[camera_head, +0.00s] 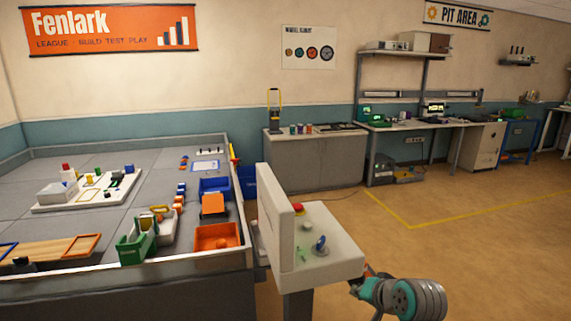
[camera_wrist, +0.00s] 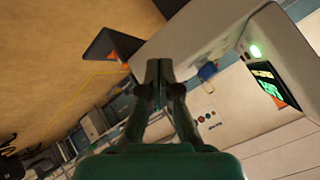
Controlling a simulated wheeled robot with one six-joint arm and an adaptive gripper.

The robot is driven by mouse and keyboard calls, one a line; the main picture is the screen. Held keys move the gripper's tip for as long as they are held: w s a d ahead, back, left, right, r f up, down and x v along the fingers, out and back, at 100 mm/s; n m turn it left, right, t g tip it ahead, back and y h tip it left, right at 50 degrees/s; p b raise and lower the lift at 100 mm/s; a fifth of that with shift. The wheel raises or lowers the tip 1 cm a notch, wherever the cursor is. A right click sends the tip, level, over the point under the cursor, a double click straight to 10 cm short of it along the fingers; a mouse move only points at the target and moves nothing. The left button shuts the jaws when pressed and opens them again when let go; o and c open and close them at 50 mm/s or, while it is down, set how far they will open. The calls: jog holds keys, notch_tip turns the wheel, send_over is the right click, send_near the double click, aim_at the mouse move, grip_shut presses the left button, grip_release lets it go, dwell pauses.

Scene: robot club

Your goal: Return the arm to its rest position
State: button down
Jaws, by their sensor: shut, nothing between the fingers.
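My gripper (camera_wrist: 160,68) shows in the wrist view with its two dark fingers together at the tips and nothing between them. Its green body fills the bottom of that view. In the head view, part of my arm, a grey cylinder with teal and orange parts, shows at the bottom right, to the right of a white console (camera_head: 335,261). Whether the fingertips show there I cannot tell. In the wrist view the fingertips appear in front of the pale console, close to a blue knob (camera_wrist: 208,70) in the picture; the gap is unclear.
The console bears a red button (camera_head: 298,208) and a blue knob (camera_head: 320,243). A walled field table (camera_head: 110,215) with bins and blocks fills the left. A grey cabinet (camera_head: 313,165) and workbenches (camera_head: 430,123) line the wall. Open floor (camera_head: 450,235) lies to the right.

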jog(key=s+f+n+t+h, duration=0.1)
jog(key=s+f, duration=0.9)
jog(key=s, duration=0.3)
jog(key=s+f+t+h, duration=0.1)
jog(key=s+f+t, duration=0.1)
jog(key=s+f, duration=0.95)
jog(key=s+r+n, duration=0.1)
jog(key=s+r, duration=0.3)
jog(key=s, duration=0.6)
jog(key=s+r+n+t, duration=0.1)
jog(key=s+r, duration=0.3)
jog(key=s, duration=0.5)
jog(key=s+r+n+t+h, duration=0.1)
jog(key=s+r, duration=0.3)
jog(key=s, duration=0.6)
jog(key=shift+s+r+n, duration=0.25)
jog(key=shift+s+n, duration=0.05)
jog(key=shift+n, duration=0.2)
